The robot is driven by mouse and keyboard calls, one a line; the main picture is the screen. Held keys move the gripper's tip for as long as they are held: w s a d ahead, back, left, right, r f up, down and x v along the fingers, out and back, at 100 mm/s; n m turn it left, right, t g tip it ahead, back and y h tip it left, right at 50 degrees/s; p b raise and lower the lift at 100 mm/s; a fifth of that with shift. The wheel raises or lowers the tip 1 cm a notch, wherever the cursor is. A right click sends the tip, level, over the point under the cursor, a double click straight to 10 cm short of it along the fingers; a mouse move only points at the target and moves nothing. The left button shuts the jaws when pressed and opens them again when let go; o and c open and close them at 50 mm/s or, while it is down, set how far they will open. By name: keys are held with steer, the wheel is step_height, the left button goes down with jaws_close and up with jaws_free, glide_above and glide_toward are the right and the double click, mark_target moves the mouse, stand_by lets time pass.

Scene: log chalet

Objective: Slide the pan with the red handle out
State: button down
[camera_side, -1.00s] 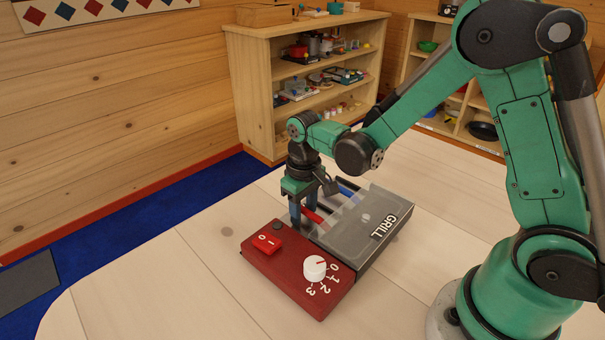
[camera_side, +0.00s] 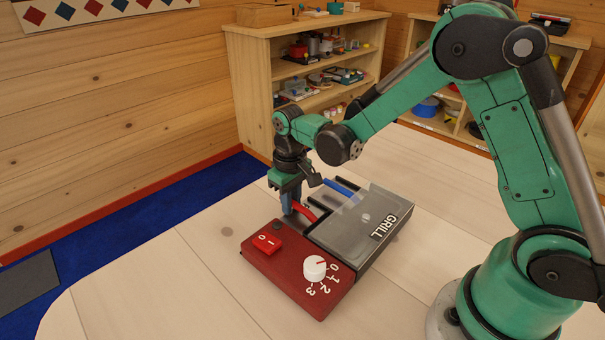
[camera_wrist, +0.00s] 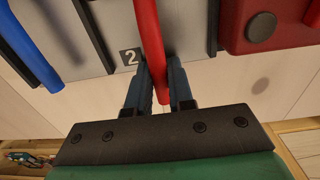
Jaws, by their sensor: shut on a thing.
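The raclette-style grill (camera_side: 370,222) has a grey translucent top marked GRILL and stands on the pale table. The red handle (camera_side: 304,211) sticks out of its far left side; the pan on it is hard to make out. My gripper (camera_side: 289,207) points down, shut on the red handle near its end. In the wrist view the red handle (camera_wrist: 147,30) runs between my two dark fingers (camera_wrist: 158,85). A blue handle (camera_side: 340,186) lies to the right, apart from my gripper; it also shows at the left of the wrist view (camera_wrist: 30,45).
The red control panel (camera_side: 290,270) with a switch (camera_side: 267,243) and white knob (camera_side: 315,267) adjoins the slots, close to my gripper. A label 2 (camera_wrist: 130,56) is beside the red handle. Table (camera_side: 150,270) to the left is clear. A shelf (camera_side: 300,50) stands behind.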

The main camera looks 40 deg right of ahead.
mark_target(271, 201)
steer(key=shift+w+a, duration=0.15)
steer(key=shift+w, duration=2.75)
steer(key=c, duration=0.8)
jaws_free()
steer(key=shift+r, duration=0.1)
steer(key=shift+r, duration=2.9)
steer(key=shift+r, duration=0.1)
